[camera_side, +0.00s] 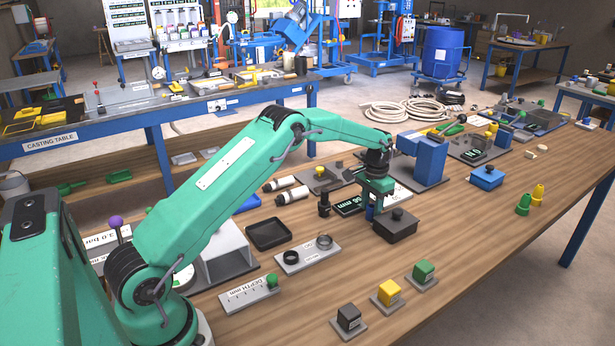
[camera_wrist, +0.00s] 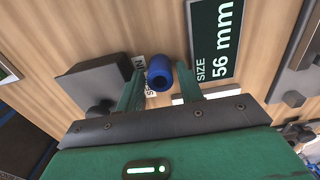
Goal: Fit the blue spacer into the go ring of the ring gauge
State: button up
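The blue spacer (camera_wrist: 160,73) is a short blue tube with a hole, standing by a small white label in the wrist view. My gripper (camera_wrist: 159,82) is open, with one green finger on each side of the spacer and visible gaps between. In the side view my gripper (camera_side: 374,205) points down beside a dark box, and a sliver of blue spacer (camera_side: 370,213) shows there, mostly hidden. The ring gauge (camera_side: 309,256) is a light plate bearing a black ring (camera_side: 291,257) and a silver ring (camera_side: 323,241). I cannot read which is the go ring.
A dark box with a black knob (camera_side: 396,223) stands close to my gripper. A size display reading 56 mm (camera_wrist: 216,42) is on its other side. A black tray (camera_side: 268,234), a depth gauge (camera_side: 249,293) and coloured blocks (camera_side: 388,292) lie nearer.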

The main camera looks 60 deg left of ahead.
aim_at(373, 208)
jog(key=shift+c, duration=0.5)
grip_shut()
jog(key=shift+r, duration=0.1)
jog(key=shift+r, duration=0.85)
jog(key=r, duration=0.2)
jog(key=shift+s+d+r, duration=0.1)
jog(key=shift+d+r, duration=0.3)
jog(key=s+d+r, duration=0.3)
jog(key=d+r, duration=0.3)
jog(key=d, duration=0.4)
jog(key=shift+s+r, duration=0.2)
jog(key=shift+s, duration=0.2)
jog(key=shift+d, duration=0.1)
